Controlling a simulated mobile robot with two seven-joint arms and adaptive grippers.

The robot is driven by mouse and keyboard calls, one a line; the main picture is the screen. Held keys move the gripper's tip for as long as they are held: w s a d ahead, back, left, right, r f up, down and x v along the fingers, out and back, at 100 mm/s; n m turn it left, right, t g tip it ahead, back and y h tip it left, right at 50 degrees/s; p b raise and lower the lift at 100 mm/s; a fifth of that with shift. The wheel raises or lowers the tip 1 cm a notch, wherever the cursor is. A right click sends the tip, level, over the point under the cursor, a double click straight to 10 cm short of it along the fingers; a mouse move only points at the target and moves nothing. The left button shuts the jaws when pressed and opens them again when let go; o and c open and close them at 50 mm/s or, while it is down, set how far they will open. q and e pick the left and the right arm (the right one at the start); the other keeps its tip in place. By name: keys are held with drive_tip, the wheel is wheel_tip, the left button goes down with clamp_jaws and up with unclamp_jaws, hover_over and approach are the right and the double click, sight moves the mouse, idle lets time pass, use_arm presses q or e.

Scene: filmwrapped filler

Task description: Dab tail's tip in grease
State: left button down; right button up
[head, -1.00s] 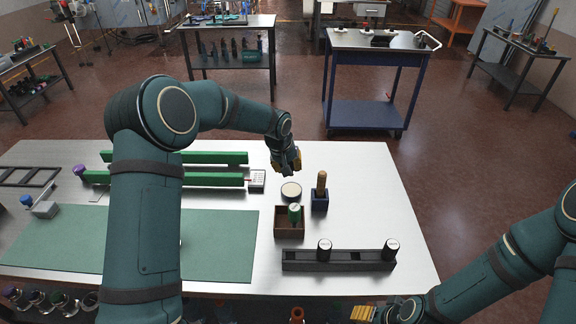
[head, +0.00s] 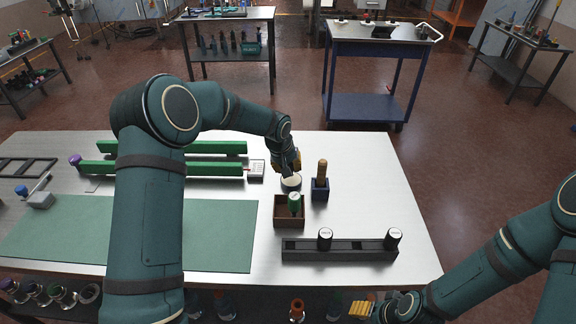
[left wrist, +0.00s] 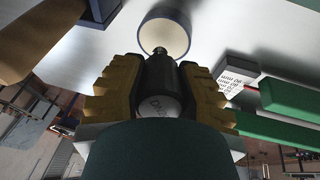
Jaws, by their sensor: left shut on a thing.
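My left gripper (head: 290,163) is over the round grease pot (head: 291,184), a dark-sided dish with cream contents. In the left wrist view its yellow fingers (left wrist: 160,85) are shut on a black cylindrical piece (left wrist: 161,75) with a pale lettered end. The piece's narrow dark tip points at the pot (left wrist: 164,34) and overlaps its near rim in that view. I cannot tell whether the tip touches the grease. My right gripper (head: 362,308) is low at the bottom edge, its yellow fingers partly seen.
A brown box (head: 289,222) with a green-topped piece stands just in front of the pot. A blue block (head: 320,195) with a wooden-handled item stands to its right. A black rack (head: 355,253) holds two white-capped pieces. Green bars (head: 215,169) and a green mat (head: 222,240) lie left.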

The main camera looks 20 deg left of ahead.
use_arm(q)
drive_tip(key=shift+f+b, duration=0.7)
idle(2.2)
drive_tip(key=shift+r+p, duration=1.85)
drive_tip(key=shift+r, duration=1.75)
drive_tip(key=shift+f, duration=0.1)
